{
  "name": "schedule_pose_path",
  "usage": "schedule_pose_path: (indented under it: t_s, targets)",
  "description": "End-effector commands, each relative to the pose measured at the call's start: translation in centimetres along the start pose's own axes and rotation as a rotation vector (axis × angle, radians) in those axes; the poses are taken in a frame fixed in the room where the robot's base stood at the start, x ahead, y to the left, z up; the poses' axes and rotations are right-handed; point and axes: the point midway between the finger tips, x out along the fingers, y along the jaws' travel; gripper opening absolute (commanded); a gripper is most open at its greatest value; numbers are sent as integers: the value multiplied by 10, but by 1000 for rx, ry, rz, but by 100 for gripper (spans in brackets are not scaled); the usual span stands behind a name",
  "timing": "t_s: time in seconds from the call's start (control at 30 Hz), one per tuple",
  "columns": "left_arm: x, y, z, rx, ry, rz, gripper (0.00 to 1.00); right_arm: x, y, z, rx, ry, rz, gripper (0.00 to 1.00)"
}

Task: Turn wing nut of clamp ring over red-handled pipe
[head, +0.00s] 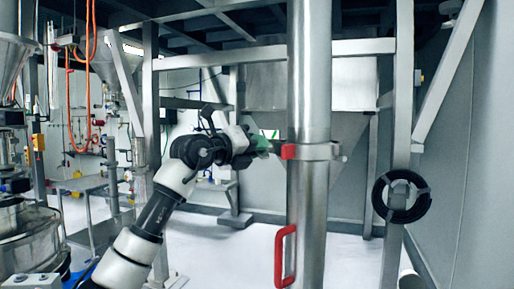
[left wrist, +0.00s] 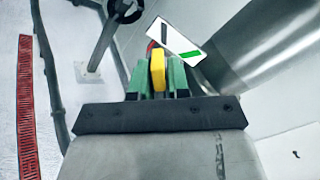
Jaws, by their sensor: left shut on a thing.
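The steel pipe (head: 309,85) stands upright right of centre in the head view. Its red handle (head: 285,258) is low on its left side. The clamp ring (head: 320,152) goes around the pipe at mid height, with a red part (head: 289,151) on its left. My left gripper (head: 272,149) reaches the ring's left side from the left. In the left wrist view its green fingers are shut on a small yellow piece (left wrist: 158,72), which looks like the wing nut. The pipe (left wrist: 240,45) slants past at upper right there. My right gripper is out of view.
A metal table (head: 80,184) and vessels stand at the left. A white card with a green mark (left wrist: 176,41) shows beyond the fingers. The floor behind is mostly clear.

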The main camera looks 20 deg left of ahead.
Motion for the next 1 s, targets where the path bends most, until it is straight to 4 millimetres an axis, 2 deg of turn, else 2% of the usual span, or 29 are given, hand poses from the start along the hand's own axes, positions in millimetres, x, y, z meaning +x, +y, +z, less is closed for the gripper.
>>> schedule_pose_path:
  t_s: [0.23, 0.27, 0.37, 0.4, 0.73, 0.87, 1.0]
  targets:
    - [-1, -1, 2, 1, -5, -2, 0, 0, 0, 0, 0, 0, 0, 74]
    - [-1, -1, 2, 1, -5, -2, 18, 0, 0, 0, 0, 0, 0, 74]
    - [-1, -1, 2, 2, -4, -2, 34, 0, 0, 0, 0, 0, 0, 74]
    - [-1, -1, 1, 2, -4, -2, 35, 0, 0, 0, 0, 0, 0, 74]
    - [-6, 1, 0, 3, -2, -1, 35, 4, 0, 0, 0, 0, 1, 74]
    - [-24, 3, -2, 5, -5, -1, 35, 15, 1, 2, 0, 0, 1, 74]
    - [-54, 4, -2, 5, -6, -1, 35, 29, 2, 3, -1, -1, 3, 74]
